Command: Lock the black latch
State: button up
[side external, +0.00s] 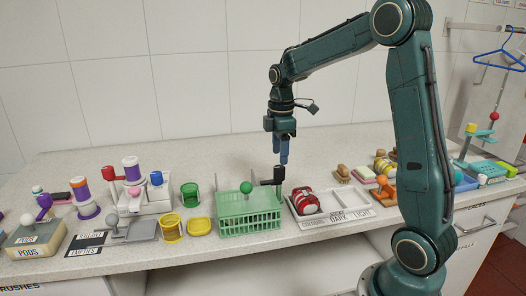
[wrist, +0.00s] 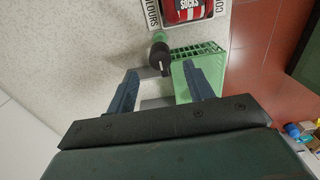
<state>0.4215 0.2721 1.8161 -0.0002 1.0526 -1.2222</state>
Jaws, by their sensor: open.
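The black latch (side external: 277,176) stands at the back right corner of the green basket (side external: 262,222), with its arm pointing sideways to the left. In the wrist view the latch (wrist: 161,54) shows as a dark knob with a green part beside the basket (wrist: 207,62), just beyond my fingertips. My gripper (side external: 284,161) points down close above the latch. In the wrist view my gripper (wrist: 160,75) has its blue fingers apart with nothing between them. A green ball knob (side external: 246,187) sits on the basket's translucent lid. Whether the latch engages the lid is too small to tell.
A tray of rolled red socks (side external: 306,200) stands right of the basket. The white counter has free room behind the basket, along the tiled wall.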

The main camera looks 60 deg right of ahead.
aim_at(279, 168)
notch_tip(279, 168, up, 8)
dwell(0.4)
jog(key=shift+a, duration=0.1)
jog(key=s+a+r+m+t, duration=0.3)
jog(key=s+a+m, duration=0.1)
jog(key=s+a, duration=0.55)
jog(key=s+a+f+m+t, duration=0.2)
jog(key=s+a+f+m, duration=0.2)
jog(key=s+a, duration=0.3)
jog(key=shift+s+m+t, duration=0.3)
jog(key=shift+s+m, duration=0.3)
jog(key=shift+s, duration=1.05)
jog(key=shift+a, duration=0.1)
